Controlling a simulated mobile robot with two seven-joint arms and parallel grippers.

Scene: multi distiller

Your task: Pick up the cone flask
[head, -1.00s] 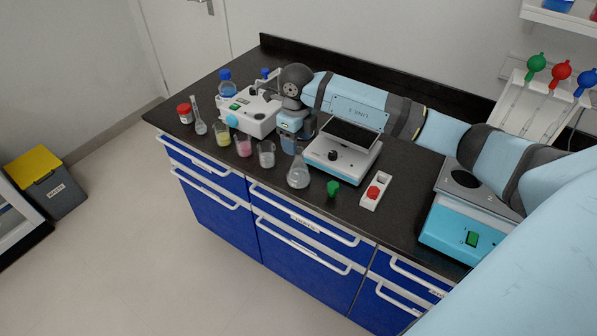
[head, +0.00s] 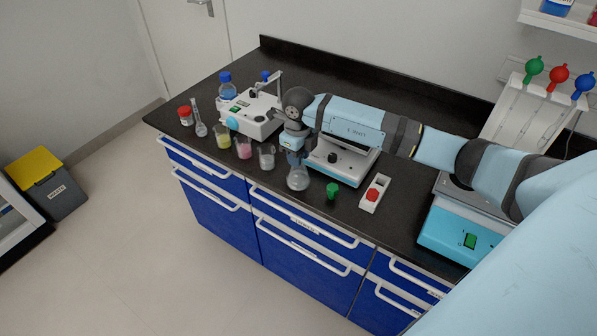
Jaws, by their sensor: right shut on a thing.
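The clear glass cone flask (head: 298,179) stands on the black bench near its front edge, with pale contents at the bottom. My right gripper (head: 295,155) is at the flask's neck, shut on it. The neck is mostly hidden by the gripper. The flask looks upright and I cannot see a gap between it and the bench. My left gripper is not in the head view.
Beakers with yellow (head: 223,138), pink (head: 243,148) and clear (head: 266,157) contents stand left of the flask. A green stopper (head: 333,190) and a white holder with a red piece (head: 374,194) lie to the right. A balance-like device (head: 345,168) stands just behind.

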